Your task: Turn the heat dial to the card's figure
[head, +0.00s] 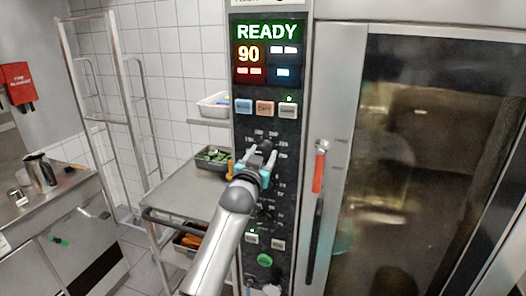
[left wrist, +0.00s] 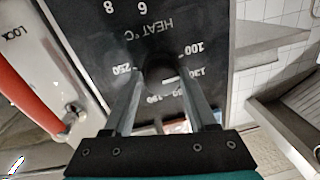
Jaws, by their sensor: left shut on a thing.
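My left gripper (head: 262,158) reaches up to the dark control panel (head: 241,130) of the oven. In the left wrist view its two fingers (left wrist: 160,88) stand on either side of the black heat dial (left wrist: 158,66) and are shut on it. The scale around the dial is printed HEAT °C, with 100, 130, 190 and 250 legible upside down. A short pale mark shows by the dial, but I cannot tell the exact setting. The display (head: 267,52) reads READY and 90. I cannot make out a card with a figure. My right gripper is not in view.
The oven's glass door (head: 425,170) and a red-ended handle (head: 319,170) are right of the panel. A steel trolley (head: 185,200) with food trays stands close left. A counter with a steel jug (head: 40,172) is at far left. A red box (head: 18,84) hangs on the wall.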

